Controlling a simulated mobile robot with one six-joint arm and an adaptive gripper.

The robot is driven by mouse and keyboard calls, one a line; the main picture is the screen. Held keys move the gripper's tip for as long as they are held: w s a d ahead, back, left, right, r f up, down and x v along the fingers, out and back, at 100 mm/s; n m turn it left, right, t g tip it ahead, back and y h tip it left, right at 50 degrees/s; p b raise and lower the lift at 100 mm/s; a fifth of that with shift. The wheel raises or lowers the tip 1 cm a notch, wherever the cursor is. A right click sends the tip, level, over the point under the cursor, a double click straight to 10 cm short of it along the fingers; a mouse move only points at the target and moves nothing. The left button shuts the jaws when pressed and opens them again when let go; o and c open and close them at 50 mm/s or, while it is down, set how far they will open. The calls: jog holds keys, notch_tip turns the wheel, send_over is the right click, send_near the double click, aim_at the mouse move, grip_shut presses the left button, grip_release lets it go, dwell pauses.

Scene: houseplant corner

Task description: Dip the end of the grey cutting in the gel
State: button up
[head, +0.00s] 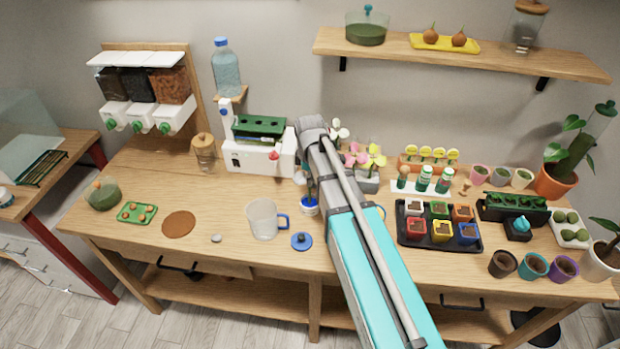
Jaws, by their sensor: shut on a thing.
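A small white and blue jar (310,208), seemingly the gel pot, stands open on the bench, just left of my arm. A blue lid (301,241) lies on the bench in front of it. My gripper (301,177) is largely hidden behind my wrist and arm; only a small part shows above the jar. It is shut on a thin dark stem (308,188), seemingly the cutting, which points down at the jar's mouth. Its upper part is hidden, and its grey colour is not clear. I cannot tell whether its lower end touches the gel.
A clear mug with a blue handle (264,220) stands close left of the jar. A white box (258,157) and flowers (367,158) are behind. A black tray (438,233) of coloured pots is right of my arm. The bench front left of the mug is mostly clear.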

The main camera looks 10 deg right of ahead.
jog(key=shift+f+b, duration=0.6)
dwell(2.1)
jog(key=shift+r, duration=0.1)
jog(key=shift+r+p, duration=3.45)
jog(key=shift+p, duration=0.1)
jog(key=shift+f, duration=0.1)
jog(key=shift+f+b, duration=1.85)
jog(key=shift+b, duration=0.1)
